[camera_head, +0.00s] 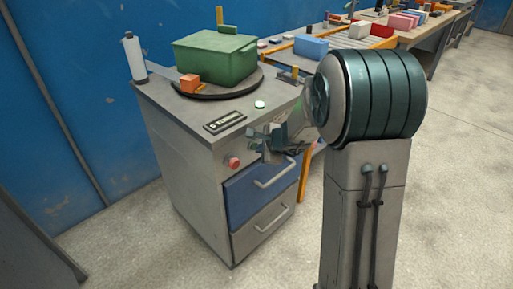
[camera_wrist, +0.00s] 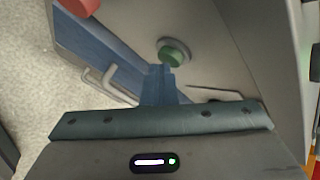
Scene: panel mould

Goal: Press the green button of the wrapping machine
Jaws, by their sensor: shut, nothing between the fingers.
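The wrapping machine (camera_head: 185,150) is a grey cabinet with a turntable on top. In the wrist view its green button (camera_wrist: 173,54), a round knob on a pale collar, sits on the panel just beyond my fingertips. My gripper (camera_wrist: 160,70) is shut and empty, pointing at the panel; its tips appear right at the button's lower edge, and I cannot tell whether they touch. In the head view my gripper (camera_head: 266,141) is at the cabinet's front face and largely covers the green button's area. A red button (camera_head: 234,162) is left of it, also at the wrist view's top edge (camera_wrist: 83,5).
A green box (camera_head: 214,58) and an orange block (camera_head: 189,83) are on the turntable (camera_head: 215,93). A blue drawer (camera_head: 250,187) with a protruding handle lies below the buttons. A bench (camera_head: 405,38) with several boxes stands behind. The floor in front is clear.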

